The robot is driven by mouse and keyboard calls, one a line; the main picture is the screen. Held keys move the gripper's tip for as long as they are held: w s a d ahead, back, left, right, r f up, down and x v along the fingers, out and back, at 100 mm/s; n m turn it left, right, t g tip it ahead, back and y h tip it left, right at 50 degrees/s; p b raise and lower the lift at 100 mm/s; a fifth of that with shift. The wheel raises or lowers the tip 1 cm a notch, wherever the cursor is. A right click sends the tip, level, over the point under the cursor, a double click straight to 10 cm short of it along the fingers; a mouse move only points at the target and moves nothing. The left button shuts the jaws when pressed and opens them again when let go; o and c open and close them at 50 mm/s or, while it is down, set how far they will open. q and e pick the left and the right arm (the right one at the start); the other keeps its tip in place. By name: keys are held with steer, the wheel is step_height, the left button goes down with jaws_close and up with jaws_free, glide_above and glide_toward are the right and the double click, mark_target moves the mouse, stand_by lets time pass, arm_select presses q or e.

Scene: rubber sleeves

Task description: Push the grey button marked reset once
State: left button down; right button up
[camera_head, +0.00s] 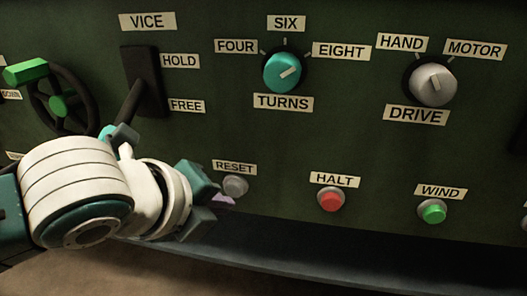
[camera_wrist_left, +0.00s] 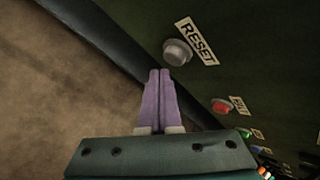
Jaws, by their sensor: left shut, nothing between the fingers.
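The grey button (camera_head: 235,186) sits on the dark green panel under the label RESET (camera_head: 234,167). My left gripper (camera_head: 226,201) is just below and to the left of it in the head view, its purple fingertips partly hidden by its own body. In the left wrist view, the shut purple fingers (camera_wrist_left: 160,76) point toward the grey button (camera_wrist_left: 177,52), with their tips at its lower left edge. I cannot tell whether they touch it. The fingers hold nothing. My right gripper does not show.
A red HALT button (camera_head: 331,199) and a green WIND button (camera_head: 433,211) lie to the right. Above are a teal TURNS knob (camera_head: 284,72), a grey DRIVE knob (camera_head: 433,84), and the VICE lever (camera_head: 130,103). A dark ledge (camera_head: 330,262) runs below the panel.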

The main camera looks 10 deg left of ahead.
arm_select(q)
steer(key=shift+w, duration=0.15)
steer(key=shift+w, duration=0.3)
steer(key=shift+w, duration=0.3)
stand_by(0.8)
steer(key=shift+p, duration=0.3)
steer(key=shift+s+p, duration=0.75)
